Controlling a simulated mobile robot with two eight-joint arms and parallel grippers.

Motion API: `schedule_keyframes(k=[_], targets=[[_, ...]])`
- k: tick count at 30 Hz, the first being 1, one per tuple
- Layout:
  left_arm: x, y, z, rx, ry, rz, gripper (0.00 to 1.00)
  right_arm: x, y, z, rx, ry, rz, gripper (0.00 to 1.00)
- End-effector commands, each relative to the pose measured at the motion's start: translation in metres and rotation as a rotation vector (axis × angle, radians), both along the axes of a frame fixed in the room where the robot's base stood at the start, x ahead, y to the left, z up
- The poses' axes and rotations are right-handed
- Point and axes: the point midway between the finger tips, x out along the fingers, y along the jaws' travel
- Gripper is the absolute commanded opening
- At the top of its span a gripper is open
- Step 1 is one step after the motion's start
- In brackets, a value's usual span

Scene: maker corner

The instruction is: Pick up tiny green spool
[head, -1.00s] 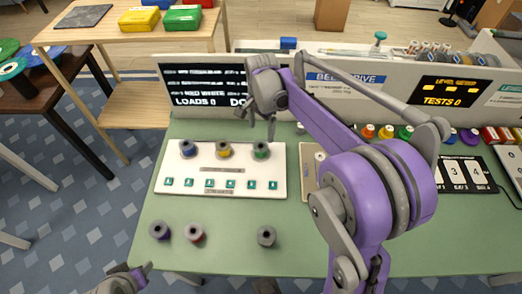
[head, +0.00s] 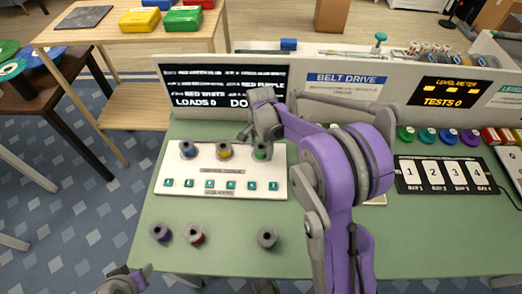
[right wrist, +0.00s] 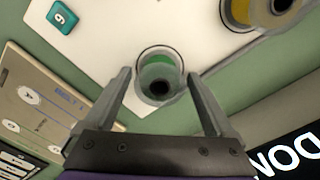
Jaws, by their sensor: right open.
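The tiny green spool (head: 261,151) stands on the white board (head: 220,187), the rightmost of three spools in its back row. My right gripper (head: 256,140) is directly above it and partly hides it in the head view. In the right wrist view the green spool (right wrist: 160,78) lies between the tips of the two open fingers (right wrist: 160,88), and I see no finger touching it. My left gripper (head: 138,277) is at the lower left edge of the head view, mostly cut off; its fingers are not clear.
A blue spool (head: 187,150) and a yellow spool (head: 224,151) stand left of it on the board. Several loose spools stand at the green table's (head: 320,258) front. A display screen (head: 222,88) rises behind the board. Numbered cards (head: 447,174) lie to the right.

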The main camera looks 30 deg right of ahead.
Motion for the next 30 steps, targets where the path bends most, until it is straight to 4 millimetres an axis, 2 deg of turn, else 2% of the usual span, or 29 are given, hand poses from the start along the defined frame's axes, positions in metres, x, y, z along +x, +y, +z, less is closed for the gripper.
schedule_keyframes(k=[4, 5, 15, 18, 25, 30], targets=[[0.000, 0.000, 0.000, 0.000, 0.000, 0.000, 0.50, 0.000, 0.000, 0.000, 0.000, 0.000, 0.000, 0.89], [0.000, 0.000, 0.000, 0.000, 0.000, 0.000, 0.50, 0.000, 0.000, 0.000, 0.000, 0.000, 0.000, 0.86], [0.000, 0.000, 0.000, 0.000, 0.000, 0.000, 0.50, 0.000, 0.000, 0.001, 0.000, 0.000, 0.000, 0.24], [0.000, 0.000, 0.000, 0.000, 0.000, 0.000, 0.50, 0.000, 0.000, 0.001, 0.000, 0.000, 0.000, 0.11], [0.000, 0.000, 0.000, 0.000, 0.000, 0.000, 0.50, 0.000, 0.000, 0.003, 0.000, 0.000, 0.000, 0.11], [0.000, 0.000, 0.002, 0.000, -0.001, 0.000, 0.50, 0.000, 0.000, 0.026, 0.000, 0.000, 0.000, 0.11]])
